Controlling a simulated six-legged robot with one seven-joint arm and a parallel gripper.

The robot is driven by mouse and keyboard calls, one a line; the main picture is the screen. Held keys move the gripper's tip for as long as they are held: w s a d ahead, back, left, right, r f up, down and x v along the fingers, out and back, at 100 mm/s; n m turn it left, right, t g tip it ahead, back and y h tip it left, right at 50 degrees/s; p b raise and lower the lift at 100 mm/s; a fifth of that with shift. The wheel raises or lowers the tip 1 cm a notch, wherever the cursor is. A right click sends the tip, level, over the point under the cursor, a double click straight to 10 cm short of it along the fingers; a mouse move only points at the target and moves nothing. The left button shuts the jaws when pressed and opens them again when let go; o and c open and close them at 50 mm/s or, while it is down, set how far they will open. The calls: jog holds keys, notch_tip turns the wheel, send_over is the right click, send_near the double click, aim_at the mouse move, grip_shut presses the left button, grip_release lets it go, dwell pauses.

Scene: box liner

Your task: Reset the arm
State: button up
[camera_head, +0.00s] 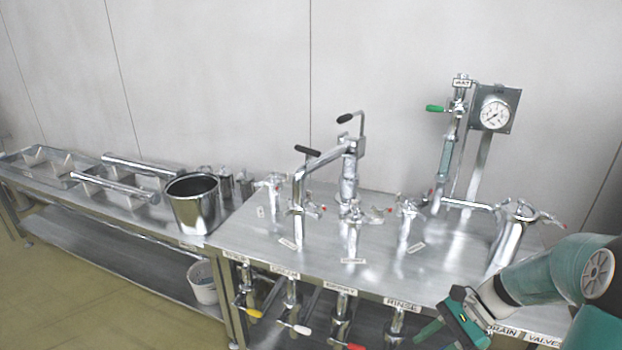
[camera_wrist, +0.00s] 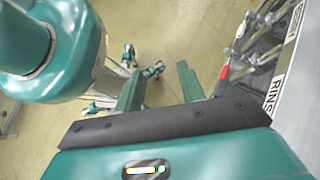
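My gripper (camera_head: 440,327) is at the lower right in the head view, in front of the steel bench's front edge near the RINSE and DRAIN labels. My teal arm bends in from the right edge of the head view.
The steel bench (camera_head: 250,232) carries pipes, clamps and a gauge (camera_head: 495,114). Valves with coloured handles, such as the red one (camera_head: 349,346), hang below its front edge. A steel pot (camera_head: 192,203) stands left on a lower table. A white bucket (camera_head: 202,283) sits below.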

jog(key=s+a+r+n+t+h, duration=0.3)
jog(key=s+a+r+n+h, duration=0.1)
jog(key=r+n, duration=0.3)
jog(key=s+a+r+n+t+h, duration=0.4)
jog(key=r+n, duration=0.4)
jog(key=r, duration=0.2)
jog(key=shift+s+a+r+t+h, duration=0.15)
jog(key=shift+s+a+t+h, duration=0.15)
jog(key=shift+s+a+h, duration=0.8)
jog(key=shift+s+d+y, duration=0.3)
jog(key=shift+s, duration=0.05)
